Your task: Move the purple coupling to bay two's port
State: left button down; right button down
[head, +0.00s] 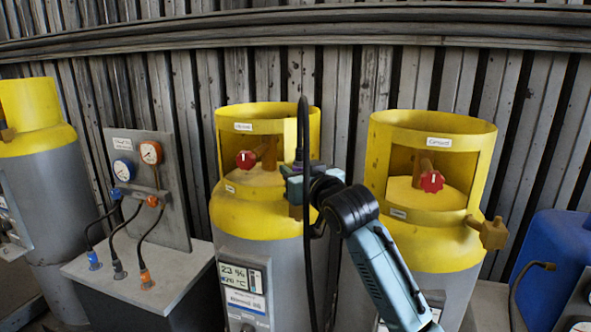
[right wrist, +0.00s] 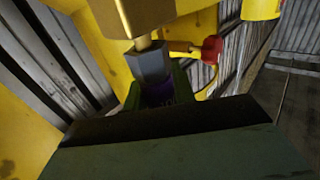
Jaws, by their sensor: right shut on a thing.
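My right gripper (head: 297,186) is shut on the purple coupling (head: 299,156), at the right front of the middle yellow-topped cylinder (head: 222,205). A black hose (head: 303,115) rises above the coupling. In the right wrist view the coupling (right wrist: 158,93) shows as a dark purple band between the fingers. Its grey hex end (right wrist: 148,64) meets a brass stem under a brass valve block (right wrist: 143,14). Whether it is fully seated I cannot tell. Bay numbers are unreadable. In the head view my gripper hides this port. My left gripper is not in view.
The right cylinder (head: 440,265) has a red knob (head: 432,181) and a brass block (head: 493,234). A gauge panel (head: 175,205) with several hoses stands on a box at left. Another cylinder (head: 40,190) is far left, a blue drum (head: 555,250) far right. Corrugated wall stands behind.

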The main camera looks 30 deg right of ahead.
jog(key=shift+f, duration=0.45)
jog(key=c, duration=1.1)
grip_release()
jog(key=shift+o, duration=0.2)
jog(key=shift+s+f, duration=0.1)
jog(key=s+a+b, duration=0.1)
jog(key=s, duration=1.2)
